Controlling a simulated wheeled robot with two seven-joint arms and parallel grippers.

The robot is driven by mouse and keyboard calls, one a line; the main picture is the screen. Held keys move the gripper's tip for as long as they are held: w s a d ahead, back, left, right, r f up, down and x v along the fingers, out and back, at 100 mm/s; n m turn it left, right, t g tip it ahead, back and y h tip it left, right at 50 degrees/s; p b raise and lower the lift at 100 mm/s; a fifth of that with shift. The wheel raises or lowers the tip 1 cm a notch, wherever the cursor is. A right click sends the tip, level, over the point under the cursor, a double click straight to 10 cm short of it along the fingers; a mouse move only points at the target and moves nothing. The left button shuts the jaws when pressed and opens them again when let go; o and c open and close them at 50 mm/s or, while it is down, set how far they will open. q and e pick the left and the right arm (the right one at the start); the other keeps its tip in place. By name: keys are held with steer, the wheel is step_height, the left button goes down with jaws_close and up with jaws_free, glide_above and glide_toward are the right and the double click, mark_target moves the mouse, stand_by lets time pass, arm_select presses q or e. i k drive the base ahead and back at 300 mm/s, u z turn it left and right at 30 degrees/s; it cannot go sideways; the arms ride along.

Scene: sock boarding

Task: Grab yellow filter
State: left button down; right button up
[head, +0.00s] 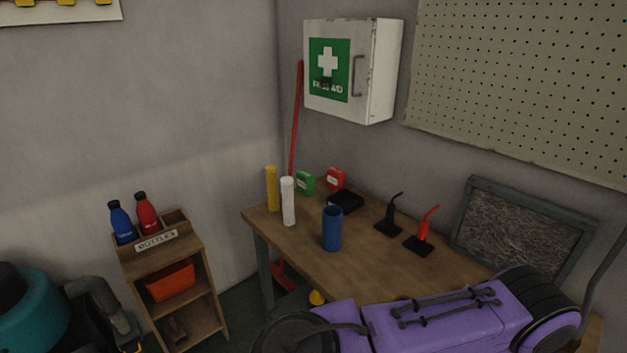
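The yellow filter (271,188) is a slim upright cylinder. It stands at the far left corner of the wooden table (300,252), near the wall. A white cylinder (288,202) stands just to its right and slightly nearer. A wider blue cylinder (332,229) stands upright further right and nearer on the same table. No gripper fingers show in the head view, so I cannot see whether either gripper is open or shut. Nothing touches the yellow filter from above.
Green (305,183) and red (336,178) containers, a black box (346,202) and two spouted oil cans stand further right. A bottle shelf (169,238) stands left of the table. A first-aid cabinet (366,68) hangs above.

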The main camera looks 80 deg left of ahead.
mark_target(272, 174)
steer(key=u, duration=2.95)
steer(key=k, duration=0.6)
steer(key=u, duration=0.9)
steer(key=i, duration=1.55)
steer(key=z, duration=1)
steer(key=i, duration=0.55)
steer(key=z, duration=0.55)
